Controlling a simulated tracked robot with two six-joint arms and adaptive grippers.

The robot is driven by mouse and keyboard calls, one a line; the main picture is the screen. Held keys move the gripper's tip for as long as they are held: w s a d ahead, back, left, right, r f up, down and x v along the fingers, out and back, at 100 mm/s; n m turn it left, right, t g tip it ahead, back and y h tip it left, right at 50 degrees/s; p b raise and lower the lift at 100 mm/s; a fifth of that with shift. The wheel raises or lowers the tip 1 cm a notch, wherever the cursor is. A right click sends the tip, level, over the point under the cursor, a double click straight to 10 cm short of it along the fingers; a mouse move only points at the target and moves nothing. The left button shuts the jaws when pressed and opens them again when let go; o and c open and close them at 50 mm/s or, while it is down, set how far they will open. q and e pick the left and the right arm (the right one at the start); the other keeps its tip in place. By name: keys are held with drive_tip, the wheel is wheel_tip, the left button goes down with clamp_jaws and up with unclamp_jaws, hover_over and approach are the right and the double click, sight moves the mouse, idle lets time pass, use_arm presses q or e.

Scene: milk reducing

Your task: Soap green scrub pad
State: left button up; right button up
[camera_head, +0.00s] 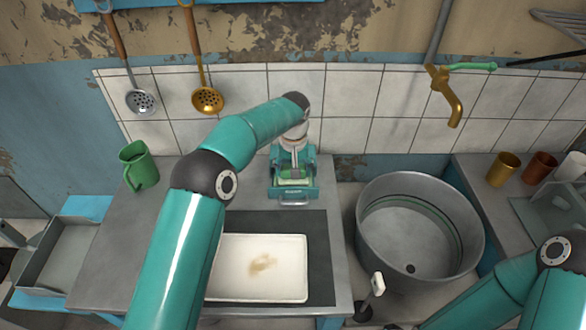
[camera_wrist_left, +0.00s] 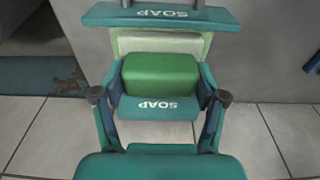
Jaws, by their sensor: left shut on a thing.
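The green scrub pad (camera_wrist_left: 160,77) shows as a green block in the left wrist view, between the fingers of my left gripper (camera_wrist_left: 160,98). The gripper is shut on it. The pad is at a teal soap holder (camera_wrist_left: 160,15) marked SOAP, in front of a pale green block (camera_wrist_left: 160,44). Whether pad and pale block touch is unclear. In the head view the soap holder (camera_head: 293,193) stands at the back of the counter, and my left gripper (camera_head: 294,160) is at it. My right arm enters at lower right; its gripper is out of view.
A white tray (camera_head: 290,288) with a brown stain lies on the counter's dark mat. A green mug (camera_head: 138,165) stands at the left. A round metal basin (camera_head: 370,225) is at the right under a brass tap (camera_head: 446,92). Two skimmers hang on the wall.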

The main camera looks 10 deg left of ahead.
use_arm(q)
wheel_tip(320, 180, up, 7)
drive_tip(key=p, duration=0.6)
drive_tip(key=shift+f, duration=0.1)
idle(0.9)
